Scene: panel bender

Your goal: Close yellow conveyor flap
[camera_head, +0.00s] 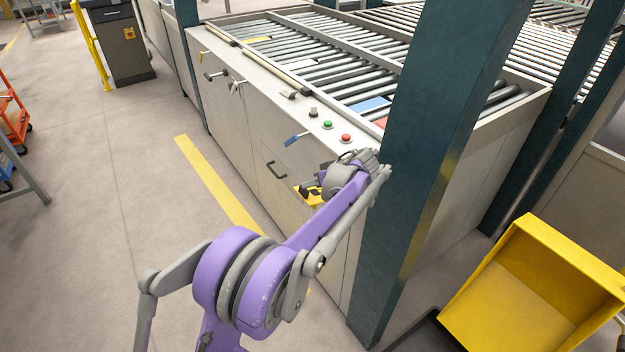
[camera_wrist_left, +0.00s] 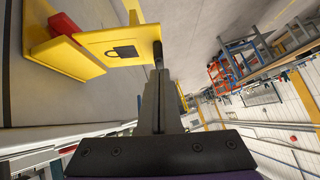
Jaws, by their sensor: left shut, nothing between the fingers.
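The yellow flap (camera_wrist_left: 108,44) stands out from the cabinet front in the wrist view, with a dark padlock-shaped mark on its face. Beside it is a yellow housing (camera_wrist_left: 78,60) with a red part (camera_wrist_left: 64,26) on it. In the head view only a small piece of yellow (camera_head: 316,198) shows, mostly hidden behind my left wrist. My left gripper (camera_wrist_left: 158,62) is shut and empty. Its tip is at the flap's right edge in the wrist view; I cannot tell whether it touches. My right gripper is not in view.
The roller conveyor (camera_head: 350,60) tops the grey cabinet, with green (camera_head: 327,125) and red (camera_head: 346,138) buttons on its edge. A teal post (camera_head: 440,130) rises close to my left forearm. A yellow bin (camera_head: 520,295) stands at right.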

